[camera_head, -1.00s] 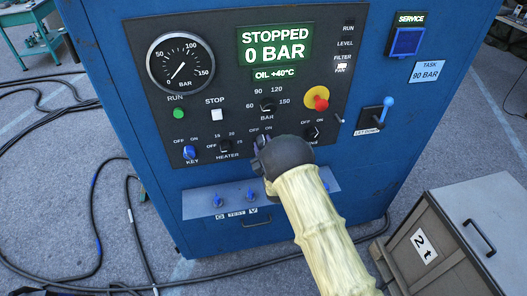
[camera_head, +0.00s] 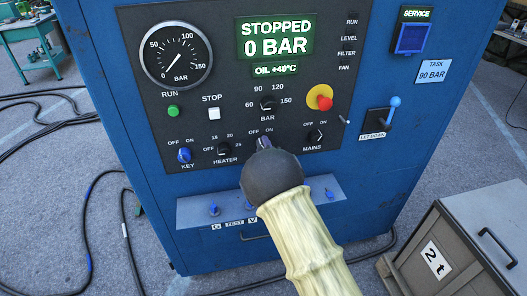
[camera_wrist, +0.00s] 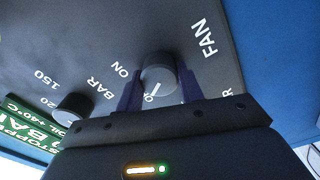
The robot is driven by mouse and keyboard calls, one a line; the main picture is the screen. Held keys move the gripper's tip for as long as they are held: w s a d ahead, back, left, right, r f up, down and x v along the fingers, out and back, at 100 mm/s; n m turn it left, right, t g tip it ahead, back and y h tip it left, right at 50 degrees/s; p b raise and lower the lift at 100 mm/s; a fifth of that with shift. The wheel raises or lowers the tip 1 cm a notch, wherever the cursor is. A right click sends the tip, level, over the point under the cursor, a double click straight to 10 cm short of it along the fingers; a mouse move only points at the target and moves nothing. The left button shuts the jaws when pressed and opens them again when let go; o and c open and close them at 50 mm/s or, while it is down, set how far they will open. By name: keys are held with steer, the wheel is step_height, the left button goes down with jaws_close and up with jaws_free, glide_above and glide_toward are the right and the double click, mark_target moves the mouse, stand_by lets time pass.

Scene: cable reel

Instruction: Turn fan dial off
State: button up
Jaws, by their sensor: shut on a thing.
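The fan dial (camera_wrist: 158,72) is a dark round knob on the black panel, beside the word FAN in the wrist view. Its white pointer line aims toward the partly hidden OFF label, away from ON. My gripper (camera_wrist: 160,84) is shut on the dial, one purple finger on each side. In the head view my gripper (camera_head: 264,143) is at the lower middle of the panel, and my wrist hides most of the dial and the FAN word below it. The FAN lamp at the panel's upper right looks dark.
The heater dial (camera_head: 223,149) is left of my gripper and the mains dial (camera_head: 315,135) right. The BAR dial (camera_head: 267,104) is above. A red emergency button (camera_head: 325,103) and a blue-knobbed lever (camera_head: 393,103) are farther right. Small blue valves line a shelf below.

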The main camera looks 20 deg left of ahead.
stand_by(0.3)
steer(key=o, duration=1)
steer(key=shift+s+a, duration=0.1)
steer(key=b+v, duration=0.3)
steer(key=v, duration=1.4)
steer(key=shift+d+b, duration=0.25)
steer(key=shift+b, duration=0.05)
steer(key=shift+s+f, duration=0.1)
